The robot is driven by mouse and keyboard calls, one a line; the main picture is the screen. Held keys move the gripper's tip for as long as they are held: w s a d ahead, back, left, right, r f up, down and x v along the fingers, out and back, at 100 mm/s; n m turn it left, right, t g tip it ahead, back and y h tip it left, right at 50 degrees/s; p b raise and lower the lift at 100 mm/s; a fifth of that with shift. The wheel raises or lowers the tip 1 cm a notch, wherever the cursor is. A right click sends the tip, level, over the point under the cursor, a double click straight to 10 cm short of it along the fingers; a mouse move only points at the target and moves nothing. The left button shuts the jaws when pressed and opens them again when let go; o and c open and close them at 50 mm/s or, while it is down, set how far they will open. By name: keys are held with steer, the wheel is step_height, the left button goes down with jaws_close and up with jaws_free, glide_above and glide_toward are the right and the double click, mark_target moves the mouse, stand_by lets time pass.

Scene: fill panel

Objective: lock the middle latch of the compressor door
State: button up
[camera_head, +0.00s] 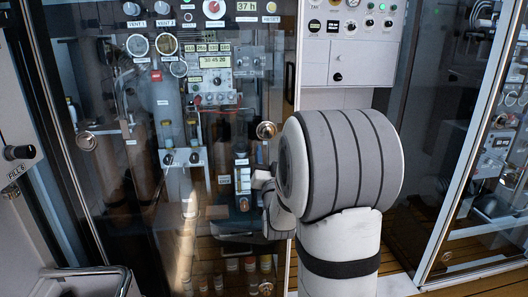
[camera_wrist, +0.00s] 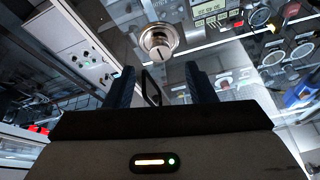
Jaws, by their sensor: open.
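The compressor door (camera_head: 130,215) is a tall glass panel, and gauges and labelled equipment show behind it. A round metal latch (camera_head: 266,130) sits partway up near its right edge. A round metal latch also shows close in the wrist view (camera_wrist: 158,40), just past the fingertips and a little above the gap between them. Its centre has a small slot or tab; I cannot tell whether it is locked. My gripper (camera_wrist: 161,70) is open, with dark blue fingers apart and nothing clearly held. In the head view my arm hides most of it, low and right of the latch.
Another round latch (camera_head: 266,288) is at the bottom of the door. A dark handle-like loop (camera_wrist: 151,88) shows between the fingers. A white control panel (camera_head: 350,45) stands right of the door. Another glass door (camera_head: 490,150) is at the far right, and a grey bin (camera_head: 85,282) at lower left.

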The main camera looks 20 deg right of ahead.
mark_target(268, 136)
steer(key=x, duration=0.7)
steer(key=shift+w+d+r, duration=0.15)
steer(key=shift+w+r, duration=0.1)
steer(key=shift+c, duration=0.2)
steer(key=c, duration=0.9)
